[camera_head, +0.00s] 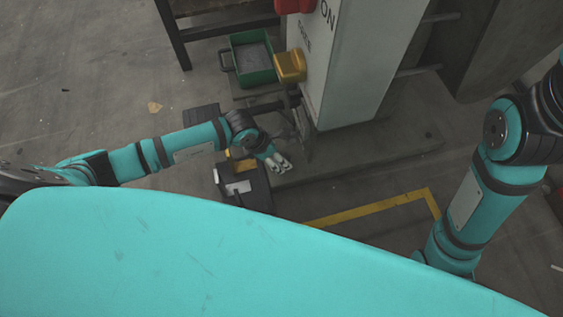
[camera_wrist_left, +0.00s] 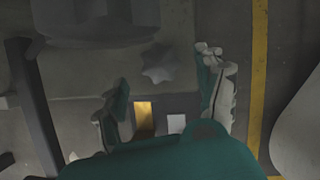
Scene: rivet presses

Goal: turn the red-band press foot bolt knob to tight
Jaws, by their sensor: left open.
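A grey, star-shaped foot bolt knob (camera_wrist_left: 160,63) shows in the left wrist view, on the grey foot of the press. My left gripper (camera_wrist_left: 165,88) is open, with one finger on each side of the view. The knob lies ahead of the gap between the fingers, nearer the right finger, and no contact is visible. In the head view my left gripper (camera_head: 277,163) is low beside the base of the white press (camera_head: 350,65); I cannot make out the knob there. A red part (camera_head: 294,5) shows at the press's top. My right gripper is out of view.
A green bin (camera_head: 253,62) and a yellow part (camera_head: 290,67) are beside the press. A dark box (camera_head: 243,187) with a white label is close to my left gripper. A yellow floor line (camera_head: 375,208) crosses open floor in front of the press.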

